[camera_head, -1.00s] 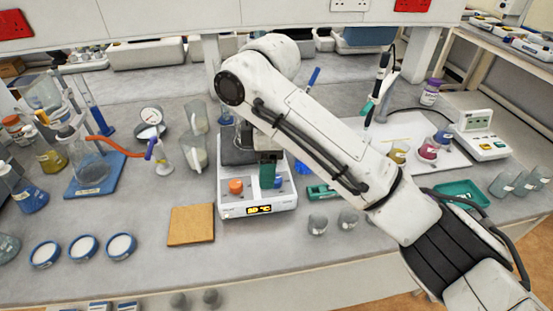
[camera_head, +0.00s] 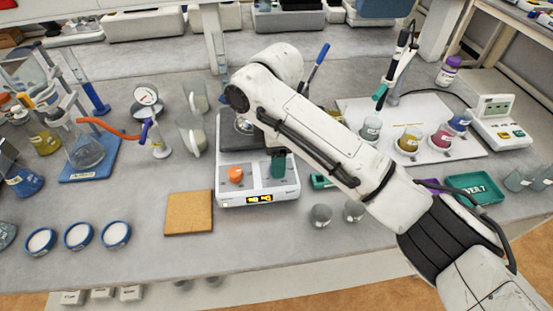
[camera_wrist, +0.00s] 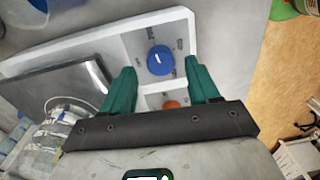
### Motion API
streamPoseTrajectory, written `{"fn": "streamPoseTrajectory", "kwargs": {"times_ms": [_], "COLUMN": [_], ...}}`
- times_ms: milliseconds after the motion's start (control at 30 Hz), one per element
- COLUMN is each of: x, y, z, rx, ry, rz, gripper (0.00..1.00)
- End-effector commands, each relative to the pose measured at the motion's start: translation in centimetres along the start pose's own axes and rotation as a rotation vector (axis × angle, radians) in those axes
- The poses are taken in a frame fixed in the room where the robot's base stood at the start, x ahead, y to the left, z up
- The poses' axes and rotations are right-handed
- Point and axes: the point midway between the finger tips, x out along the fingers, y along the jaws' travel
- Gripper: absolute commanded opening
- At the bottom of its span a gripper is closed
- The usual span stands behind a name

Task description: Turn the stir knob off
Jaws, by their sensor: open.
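The hotplate stirrer (camera_head: 256,196) is a white unit with a dark top plate and a lit orange display. An orange knob (camera_head: 236,174) is on the left of its front panel. A blue knob is hidden behind my gripper (camera_head: 278,168) in the head view. In the wrist view the blue knob (camera_wrist: 160,60) lies between the two green fingertips of my open gripper (camera_wrist: 160,68). The orange knob (camera_wrist: 171,104) shows partly above the gripper's dark bar. The knob labels are too small to read. Contact with the blue knob cannot be told.
A cork mat (camera_head: 188,212) lies left of the stirrer. Glass flasks stand at the left. Two small beakers (camera_head: 321,215) stand to the right, in front of a white board (camera_head: 455,150) with filled beakers. A green tray (camera_head: 474,188) is at the far right.

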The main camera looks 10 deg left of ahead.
Motion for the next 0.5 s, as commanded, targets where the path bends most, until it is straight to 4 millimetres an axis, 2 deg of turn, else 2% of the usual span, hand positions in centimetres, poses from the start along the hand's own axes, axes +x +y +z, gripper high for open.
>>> {"fn": "streamPoseTrajectory", "kwargs": {"times_ms": [200, 500], "x": [1.7, 1.9], "y": [0.0, 0.0], "z": [0.0, 0.0], "rx": [0.000, 0.000], "ry": [0.000, 0.000], "rz": [-0.001, 0.000], "gripper": [0.60, 0.60]}}
